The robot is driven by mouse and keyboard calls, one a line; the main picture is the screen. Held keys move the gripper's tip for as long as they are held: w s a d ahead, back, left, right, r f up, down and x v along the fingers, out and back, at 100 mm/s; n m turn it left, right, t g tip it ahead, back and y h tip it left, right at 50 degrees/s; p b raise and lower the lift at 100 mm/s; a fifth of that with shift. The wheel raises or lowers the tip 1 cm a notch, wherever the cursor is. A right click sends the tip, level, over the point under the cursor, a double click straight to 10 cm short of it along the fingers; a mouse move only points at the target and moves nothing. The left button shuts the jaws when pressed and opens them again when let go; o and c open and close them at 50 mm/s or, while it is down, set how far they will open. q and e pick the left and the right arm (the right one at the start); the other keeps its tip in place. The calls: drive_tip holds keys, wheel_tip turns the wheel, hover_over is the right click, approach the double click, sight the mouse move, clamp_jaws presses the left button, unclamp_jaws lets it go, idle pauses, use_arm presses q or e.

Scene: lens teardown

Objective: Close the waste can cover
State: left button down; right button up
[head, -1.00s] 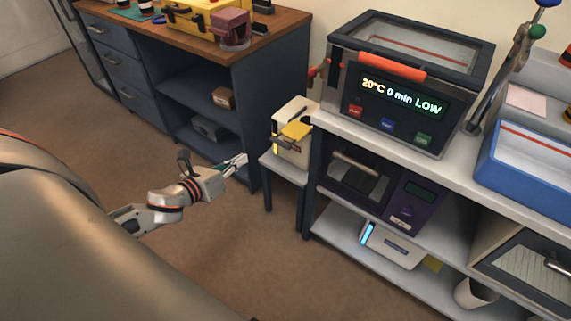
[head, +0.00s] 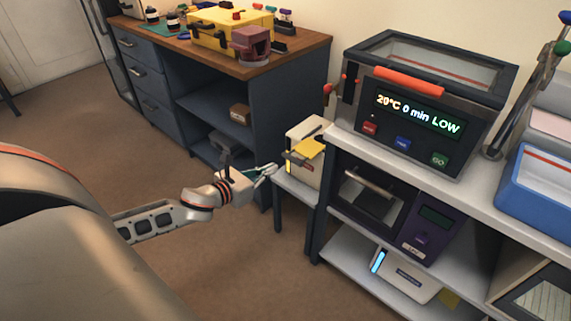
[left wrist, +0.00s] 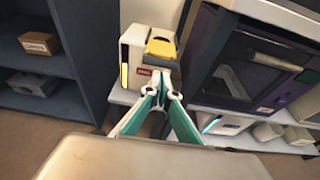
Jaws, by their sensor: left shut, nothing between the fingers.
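A cream box (head: 297,160) with a yellow flap (head: 312,147) at its top stands on a small grey stand, and I take it for the waste can with its cover. I cannot tell how far the flap stands open. In the left wrist view the box (left wrist: 135,55) has a red label on its front, and the yellow flap (left wrist: 160,47) is at its top. My left gripper (head: 272,169) is shut and empty, just left of the box and lower than the flap. In the left wrist view its fingertips (left wrist: 170,88) are in front of the box; contact is unclear. My right gripper is out of view.
A workbench (head: 300,52) with a yellow case (head: 222,30) stands behind on the left. A shelf unit with an oven-like device (head: 425,110) on top stands close to the right of the box. The floor (head: 60,115) at left is clear.

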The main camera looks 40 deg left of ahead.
sight(290, 160)
use_arm(q)
drive_tip(key=b+x, duration=0.1)
drive_tip(key=x, duration=0.6)
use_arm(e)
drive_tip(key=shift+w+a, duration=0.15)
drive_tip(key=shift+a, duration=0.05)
